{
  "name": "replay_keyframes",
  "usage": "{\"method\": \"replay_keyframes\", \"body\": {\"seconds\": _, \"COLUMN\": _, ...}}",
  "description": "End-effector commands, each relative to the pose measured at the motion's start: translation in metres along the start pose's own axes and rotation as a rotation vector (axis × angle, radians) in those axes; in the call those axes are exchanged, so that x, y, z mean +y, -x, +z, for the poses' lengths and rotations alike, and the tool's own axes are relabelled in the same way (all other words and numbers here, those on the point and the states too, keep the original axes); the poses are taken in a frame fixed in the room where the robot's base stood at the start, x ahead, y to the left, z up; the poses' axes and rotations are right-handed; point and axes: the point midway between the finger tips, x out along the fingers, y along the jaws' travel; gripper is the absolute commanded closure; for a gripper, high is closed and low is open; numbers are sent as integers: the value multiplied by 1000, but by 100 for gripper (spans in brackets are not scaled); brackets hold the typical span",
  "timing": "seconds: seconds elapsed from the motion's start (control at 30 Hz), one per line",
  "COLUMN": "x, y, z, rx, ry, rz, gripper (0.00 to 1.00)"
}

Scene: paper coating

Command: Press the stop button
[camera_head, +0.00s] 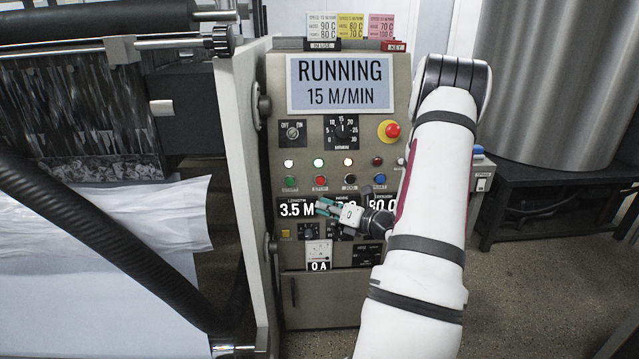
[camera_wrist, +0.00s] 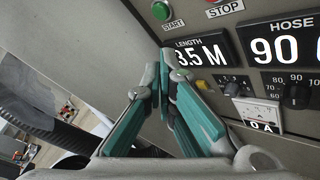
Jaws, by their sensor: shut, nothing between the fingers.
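The stop button (camera_head: 320,181) is a small red button in the lower row of the control panel, right of the green start button (camera_head: 290,182). In the wrist view only its bottom edge shows at the top, above its STOP label (camera_wrist: 225,9); the green start button (camera_wrist: 161,10) is to its left. My gripper (camera_head: 321,207), with teal fingers, is shut and empty. Its tips are below the stop button in the head view, in front of the length display reading 3.5 M. In the wrist view the fingertips (camera_wrist: 158,68) meet beside that display, apart from the button.
The screen (camera_head: 340,84) reads RUNNING, 15 M/MIN. A red emergency knob (camera_head: 392,130) on a yellow base is at upper right. Knobs and switches crowd the panel. A pale frame plate (camera_head: 240,200), a black hose (camera_head: 100,235) and white paper (camera_head: 150,215) are at left.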

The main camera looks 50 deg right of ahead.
Motion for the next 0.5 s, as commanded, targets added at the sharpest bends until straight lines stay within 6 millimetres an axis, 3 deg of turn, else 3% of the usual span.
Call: {"method": "replay_keyframes", "body": {"seconds": 0.5, "x": -32, "y": -45, "z": 32, "rx": -1, "ry": 3, "rz": 2, "gripper": 100}}
